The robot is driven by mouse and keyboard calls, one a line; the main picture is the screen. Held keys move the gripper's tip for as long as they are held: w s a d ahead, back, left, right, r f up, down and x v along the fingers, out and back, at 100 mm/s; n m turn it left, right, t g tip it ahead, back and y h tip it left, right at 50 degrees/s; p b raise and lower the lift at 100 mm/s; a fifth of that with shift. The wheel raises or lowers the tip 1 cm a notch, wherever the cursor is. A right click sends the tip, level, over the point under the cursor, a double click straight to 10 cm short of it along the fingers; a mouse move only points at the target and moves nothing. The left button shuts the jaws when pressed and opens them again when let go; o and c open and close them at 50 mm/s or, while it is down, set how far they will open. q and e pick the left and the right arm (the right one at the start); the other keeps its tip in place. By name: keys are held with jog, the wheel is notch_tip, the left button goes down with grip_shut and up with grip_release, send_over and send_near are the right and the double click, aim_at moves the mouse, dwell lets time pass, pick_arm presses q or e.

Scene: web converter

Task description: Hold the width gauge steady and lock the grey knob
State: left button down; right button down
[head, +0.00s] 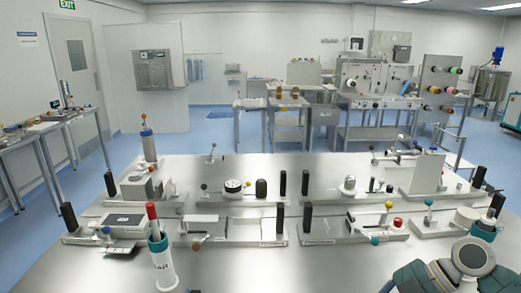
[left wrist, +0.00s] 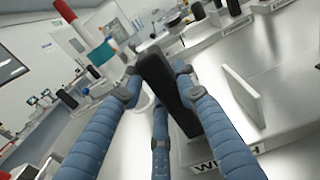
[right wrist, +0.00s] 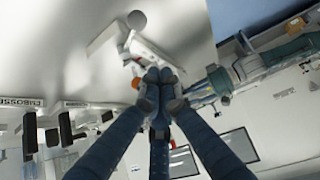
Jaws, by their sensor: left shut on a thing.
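In the left wrist view my left gripper (left wrist: 157,80) is shut on a dark upright handle (left wrist: 168,85), which leans across that view. The handle is by a pale fixture base with a partly covered label (left wrist: 225,162) that seems to read WIDTH. A thin grey plate (left wrist: 243,95) stands on this base. In the right wrist view my right gripper (right wrist: 160,88) has its fingertips together, with nothing seen between them. A grey ball knob (right wrist: 137,19) on a pale fixture shows beyond the fingertips, and an orange knob (right wrist: 136,83) is beside them. Neither gripper shows in the head view.
The steel table (head: 240,265) carries several fixtures with dark posts and coloured knobs. The table's front middle is clear.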

pick_arm(q)
jog(key=shift+f, duration=0.3)
jog(key=c, duration=1.3)
grip_release()
jog(key=shift+o, duration=0.4)
jog(key=shift+r, duration=0.15)
jog(key=s, duration=1.2)
jog(key=shift+d, duration=0.15)
